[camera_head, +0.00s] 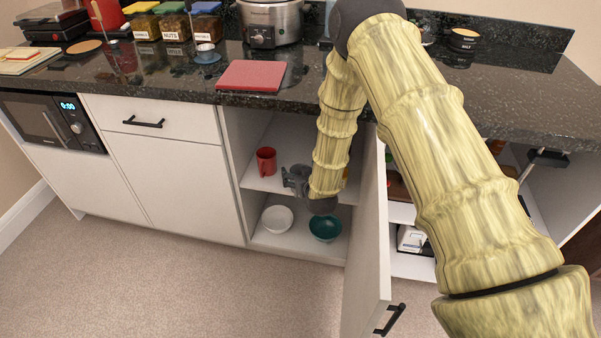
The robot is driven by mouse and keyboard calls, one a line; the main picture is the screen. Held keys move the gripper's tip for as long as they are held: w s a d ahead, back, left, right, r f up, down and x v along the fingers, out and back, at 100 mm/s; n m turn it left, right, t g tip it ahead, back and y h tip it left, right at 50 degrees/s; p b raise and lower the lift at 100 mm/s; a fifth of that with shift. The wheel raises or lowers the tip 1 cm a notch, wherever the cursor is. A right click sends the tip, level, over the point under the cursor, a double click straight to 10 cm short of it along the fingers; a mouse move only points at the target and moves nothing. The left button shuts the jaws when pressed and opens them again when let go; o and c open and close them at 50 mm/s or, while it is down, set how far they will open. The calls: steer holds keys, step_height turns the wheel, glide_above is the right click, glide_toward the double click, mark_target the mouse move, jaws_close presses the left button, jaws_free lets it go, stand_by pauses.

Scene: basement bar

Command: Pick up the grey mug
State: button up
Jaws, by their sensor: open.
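My arm reaches down into an open cabinet under the counter. My gripper (291,181) is at the upper shelf, open, pointing left and away. A grey mug (301,172) appears to be right at the gripper, partly hidden by it and my wrist. The greys blend, so I cannot tell whether the fingers are around the mug or beside it. A red mug (266,161) stands upright on the same shelf, a little left of the gripper and apart from it.
A white bowl (277,219) and a teal bowl (325,228) sit on the lower shelf. The open cabinet door (368,240) stands close to the right of my forearm. The dark countertop (190,90) overhangs, with a red board (252,75) on it.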

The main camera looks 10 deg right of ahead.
steer(key=v, duration=1.2)
